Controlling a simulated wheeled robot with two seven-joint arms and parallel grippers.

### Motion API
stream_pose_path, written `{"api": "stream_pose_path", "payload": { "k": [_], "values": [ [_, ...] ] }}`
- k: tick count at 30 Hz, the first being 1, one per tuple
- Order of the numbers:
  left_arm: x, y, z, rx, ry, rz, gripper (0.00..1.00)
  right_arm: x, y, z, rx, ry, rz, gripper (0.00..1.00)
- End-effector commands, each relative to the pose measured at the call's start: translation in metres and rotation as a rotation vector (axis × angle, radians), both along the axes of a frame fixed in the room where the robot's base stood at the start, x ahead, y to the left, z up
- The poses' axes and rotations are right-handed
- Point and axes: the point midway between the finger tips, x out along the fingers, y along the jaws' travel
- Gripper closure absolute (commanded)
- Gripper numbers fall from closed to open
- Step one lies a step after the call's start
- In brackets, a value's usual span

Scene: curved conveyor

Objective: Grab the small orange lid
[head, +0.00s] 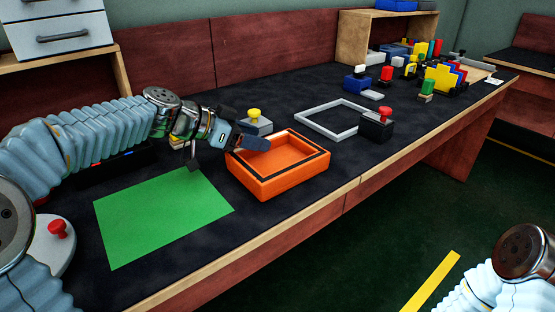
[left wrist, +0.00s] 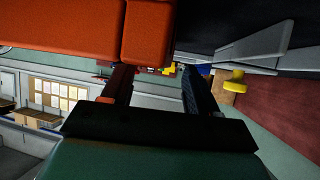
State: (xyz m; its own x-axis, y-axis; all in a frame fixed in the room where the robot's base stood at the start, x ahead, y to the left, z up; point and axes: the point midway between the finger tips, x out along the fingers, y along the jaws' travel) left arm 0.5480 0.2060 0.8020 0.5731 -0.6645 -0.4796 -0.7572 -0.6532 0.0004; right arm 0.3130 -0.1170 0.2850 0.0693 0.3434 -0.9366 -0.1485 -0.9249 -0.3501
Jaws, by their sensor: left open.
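An orange, shallow open box (head: 290,182) with a dark inner rim stands near the table's front edge in the head view. I cannot pick out a separate small orange lid there. In the left wrist view, a large orange surface (left wrist: 60,28) fills the upper left, with a smaller orange block (left wrist: 148,32) beside it. My left gripper (head: 222,155) is open and tilted, at the box's left rear corner; one dark finger overlaps the box's rim in the picture. Contact cannot be told. In the left wrist view its fingers (left wrist: 157,80) are apart with nothing seen between them. My right gripper is out of view.
A green sheet (head: 160,215) lies left of the box. A grey block with a yellow knob (head: 254,114) is behind it. A grey frame (head: 325,130) and a dark block with a red knob (head: 377,126) stand right. Several coloured items crowd the far end.

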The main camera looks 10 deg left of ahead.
Motion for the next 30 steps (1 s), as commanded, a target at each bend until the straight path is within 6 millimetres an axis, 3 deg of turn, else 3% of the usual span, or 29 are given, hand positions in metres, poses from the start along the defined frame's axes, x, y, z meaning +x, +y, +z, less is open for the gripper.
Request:
{"api": "stream_pose_path", "payload": {
  "k": [10,22,30],
  "values": [
    [0.0079,-0.0093,-0.0066,0.001,-0.001,0.0,0.41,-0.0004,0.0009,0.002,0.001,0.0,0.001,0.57],
    [0.0078,-0.009,-0.0066,0.0,0.0,0.0,1.0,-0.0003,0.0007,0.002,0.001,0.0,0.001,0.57],
    [0.0078,-0.009,-0.0061,0.0,0.0,0.0,1.0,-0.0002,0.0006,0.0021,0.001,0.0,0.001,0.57]
  ]
}}
